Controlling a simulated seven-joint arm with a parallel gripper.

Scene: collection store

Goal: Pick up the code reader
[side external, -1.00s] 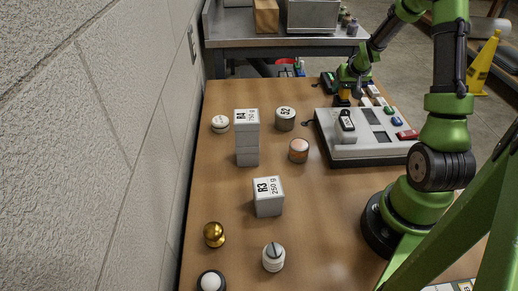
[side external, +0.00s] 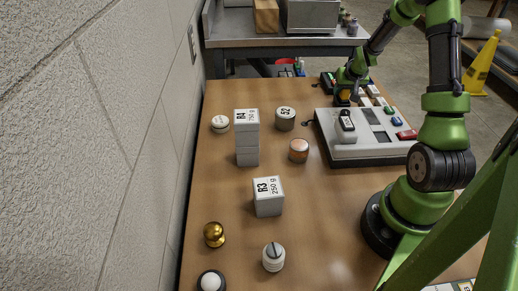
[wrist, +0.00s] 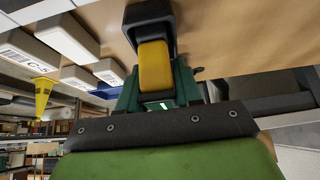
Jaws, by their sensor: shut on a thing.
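The code reader (wrist: 154,66), black with a yellow middle part, sits between the two green fingers of my gripper (wrist: 156,88) in the wrist view. My gripper is shut on it. In the side external view my gripper (side external: 346,86) is at the back right of the table, just behind the grey console. A small yellow part of the code reader (side external: 344,96) shows below the fingers there. The arm partly hides it, and I cannot tell whether it touches the table.
The grey console (side external: 350,153) with a black-and-white handle is close in front of my gripper. A dark green-black item (side external: 327,79) lies just left of it. The wall borders the left edge.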

